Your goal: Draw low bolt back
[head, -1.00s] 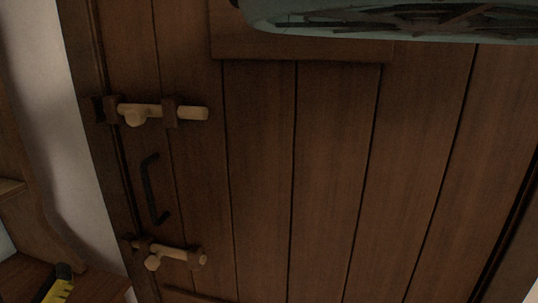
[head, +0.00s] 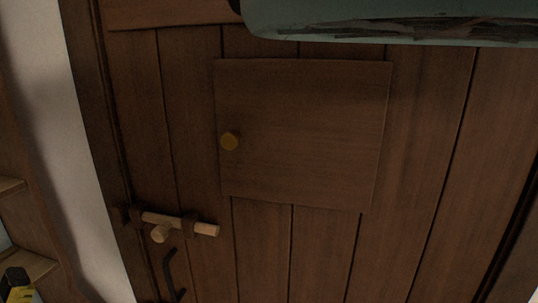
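The wooden plank door fills the head view (head: 420,150). One pale wooden bolt (head: 205,229) shows on its lower left, lying across dark brackets with a short round knob hanging below the bar. Its left end reaches the bracket by the door's left edge. It is the upper of the two bolts seen earlier. The low bolt is out of view below the frame. My gripper is not in view.
Wooden shelving (head: 42,215) stands left, with a yellow and black item (head: 20,288) at the lower corner.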

